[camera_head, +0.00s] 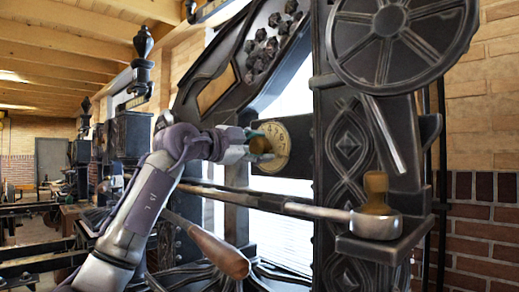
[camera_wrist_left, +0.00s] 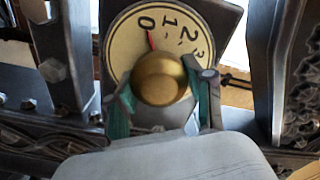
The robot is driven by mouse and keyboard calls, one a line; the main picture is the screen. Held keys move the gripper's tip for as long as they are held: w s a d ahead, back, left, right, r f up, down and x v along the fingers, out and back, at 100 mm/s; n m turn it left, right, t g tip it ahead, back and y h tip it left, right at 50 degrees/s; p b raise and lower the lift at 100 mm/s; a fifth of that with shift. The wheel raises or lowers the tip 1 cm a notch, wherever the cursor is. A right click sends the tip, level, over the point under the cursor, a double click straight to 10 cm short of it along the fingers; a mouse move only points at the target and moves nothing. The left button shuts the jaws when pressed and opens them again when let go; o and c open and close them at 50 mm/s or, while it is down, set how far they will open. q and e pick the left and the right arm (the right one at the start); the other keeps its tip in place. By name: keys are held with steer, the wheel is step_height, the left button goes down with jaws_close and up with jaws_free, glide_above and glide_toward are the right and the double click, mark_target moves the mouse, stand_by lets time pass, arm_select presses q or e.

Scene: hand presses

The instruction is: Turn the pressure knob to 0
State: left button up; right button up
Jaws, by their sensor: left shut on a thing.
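The pressure knob (camera_wrist_left: 160,78) is a round brass knob in the middle of a cream dial (camera_wrist_left: 122,42) with black numbers. In the left wrist view a red pointer stands just above the knob and points close to the 0, slightly on the side of the 1. In the head view the dial (camera_head: 277,148) is on a dark plate of the press, and the knob (camera_head: 260,145) shows partly behind the fingers. My left gripper (camera_head: 252,143) is shut on the knob, with green-padded fingers on both sides of it in the left wrist view. My right gripper is not in view.
Another wooden handle (camera_head: 222,255) sits lower down. A large spoked wheel (camera_head: 390,22) is at the upper right. The dark ornate press column (camera_head: 346,145) stands right of the dial.

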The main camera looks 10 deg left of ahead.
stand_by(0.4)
arm_select(q)
steer(key=o, duration=1.2)
steer(key=shift+c, duration=0.2)
steer(key=shift+a, duration=0.1)
steer(key=v, duration=1.2)
